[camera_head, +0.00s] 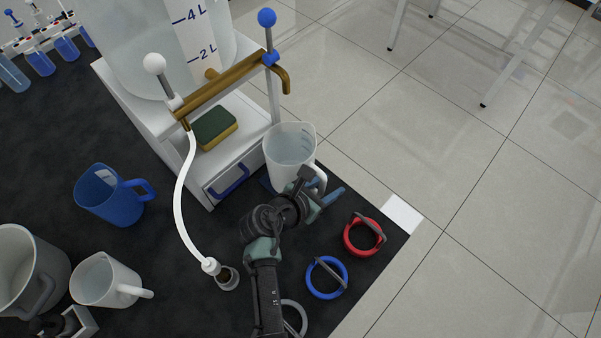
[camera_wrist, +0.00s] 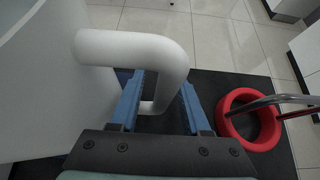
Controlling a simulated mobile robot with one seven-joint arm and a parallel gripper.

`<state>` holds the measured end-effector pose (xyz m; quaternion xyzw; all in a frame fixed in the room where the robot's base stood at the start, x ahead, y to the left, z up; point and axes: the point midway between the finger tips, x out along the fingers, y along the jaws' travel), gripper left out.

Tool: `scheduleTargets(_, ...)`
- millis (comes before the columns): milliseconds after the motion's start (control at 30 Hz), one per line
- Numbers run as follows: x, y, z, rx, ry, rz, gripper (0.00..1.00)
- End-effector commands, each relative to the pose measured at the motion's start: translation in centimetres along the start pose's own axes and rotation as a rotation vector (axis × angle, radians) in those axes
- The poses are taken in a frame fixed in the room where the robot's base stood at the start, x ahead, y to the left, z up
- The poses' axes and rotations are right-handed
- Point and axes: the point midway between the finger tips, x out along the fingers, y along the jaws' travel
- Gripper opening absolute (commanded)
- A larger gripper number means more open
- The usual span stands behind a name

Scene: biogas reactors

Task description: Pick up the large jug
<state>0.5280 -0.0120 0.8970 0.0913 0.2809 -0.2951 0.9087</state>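A translucent pale jug (camera_head: 288,150) with measuring marks stands upright at the dark table's edge, beside the white stand. Its thick white handle (camera_wrist: 165,50) fills the upper middle of the wrist view, and the jug's wall (camera_wrist: 50,80) fills the left. My gripper (camera_head: 328,190) is at the handle side of this jug. In the wrist view, its blue fingers (camera_wrist: 162,98) are spread, one on each side of the handle. Contact with the handle cannot be made out. Part of the handle is hidden behind my gripper in the head view.
A red ring-shaped item (camera_head: 362,237) with a grey handle and a similar blue one (camera_head: 326,278) lie close right of my arm. A white hose (camera_head: 180,200) hangs left. A blue jug (camera_head: 108,196), white jug (camera_head: 103,281) and grey jug (camera_head: 30,268) stand further left.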

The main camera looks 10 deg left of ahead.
Motion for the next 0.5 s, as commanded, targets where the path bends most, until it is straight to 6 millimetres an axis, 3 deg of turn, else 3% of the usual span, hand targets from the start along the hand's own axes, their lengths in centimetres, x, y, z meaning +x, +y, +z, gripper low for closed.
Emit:
scheduleTargets(33, -0.02, 0.00, -0.01, 0.000, 0.000, 0.000, 0.35)
scheduleTargets(233, -0.03, 0.00, 0.00, 0.000, 0.000, 0.000, 0.00)
scheduleTargets(500, -0.04, 0.00, -0.01, -0.001, 0.000, 0.000, 0.00)
